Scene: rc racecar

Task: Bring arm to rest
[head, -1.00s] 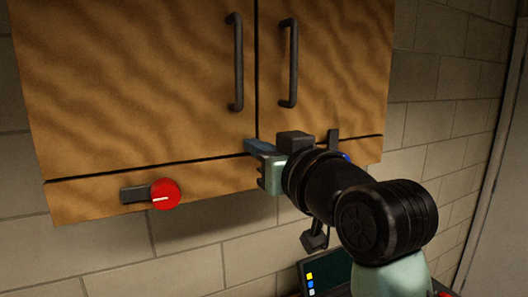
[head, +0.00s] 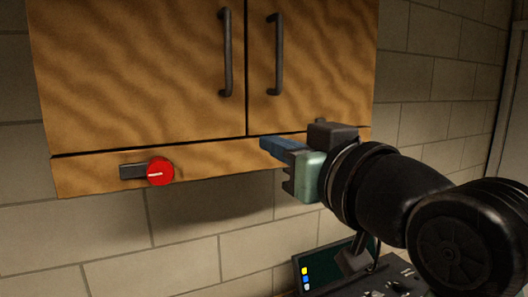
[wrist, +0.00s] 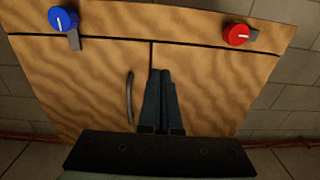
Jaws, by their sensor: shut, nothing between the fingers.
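My gripper (head: 280,146) is in front of the lower right part of a wooden wall cabinet (head: 130,70) in the head view. Its blue fingers are together with nothing between them. In the wrist view my gripper (wrist: 161,78) also shows closed, in front of the cabinet doors (wrist: 85,85). The picture does not clearly show how far the fingers stand from the cabinet face. My dark arm comes in from the lower right of the head view.
A red knob (head: 160,172) sits on the cabinet's lower strip; a blue knob (wrist: 63,20) shows in the wrist view. Two dark door handles (head: 225,55) stick out. A dark panel with a screen (head: 325,268) stands below the arm. Brick wall surrounds the cabinet.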

